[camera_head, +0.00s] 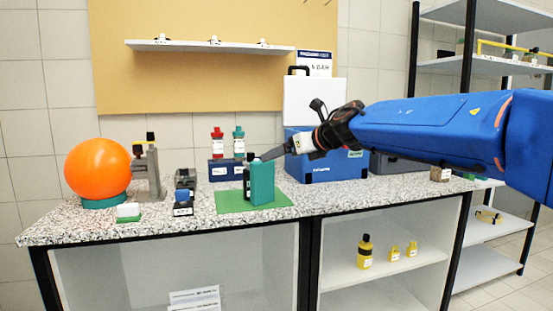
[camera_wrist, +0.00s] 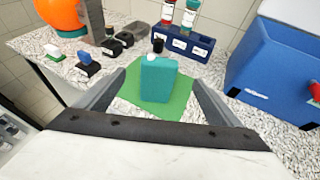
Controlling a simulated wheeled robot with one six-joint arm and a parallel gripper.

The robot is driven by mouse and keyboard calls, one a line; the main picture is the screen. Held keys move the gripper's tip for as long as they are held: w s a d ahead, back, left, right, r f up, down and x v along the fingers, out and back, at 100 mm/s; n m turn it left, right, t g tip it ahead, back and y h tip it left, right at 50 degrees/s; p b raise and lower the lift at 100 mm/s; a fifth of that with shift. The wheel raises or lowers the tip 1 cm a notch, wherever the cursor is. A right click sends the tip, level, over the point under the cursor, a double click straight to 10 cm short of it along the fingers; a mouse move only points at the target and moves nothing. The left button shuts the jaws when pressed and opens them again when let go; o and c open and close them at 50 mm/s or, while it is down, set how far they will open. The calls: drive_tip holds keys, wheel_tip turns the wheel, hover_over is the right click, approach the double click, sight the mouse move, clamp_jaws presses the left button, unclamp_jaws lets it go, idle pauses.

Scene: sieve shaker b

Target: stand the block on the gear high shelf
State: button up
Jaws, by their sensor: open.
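A teal upright block (camera_head: 262,184) stands on a green mat (camera_head: 225,204) on the speckled counter. A dark bottle with a black cap (camera_head: 247,178) stands close beside it. My gripper (camera_head: 258,157) reaches in from the right, near the top of the block. In the wrist view my gripper (camera_wrist: 160,88) is open and empty. Its fingers show left and right of the block (camera_wrist: 158,80), apart from it. A wall shelf (camera_head: 205,47) and a grey rack (camera_head: 485,65) with several shelves are in view; no label shows which is the gear high shelf.
A blue rack with red and teal bottles (camera_head: 228,170) stands behind the block. A blue-and-white box (camera_head: 325,172) stands to its right, under my arm. An orange ball (camera_head: 97,168), a grey stand and small dark items are at left.

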drive_tip(key=shift+v, duration=0.85)
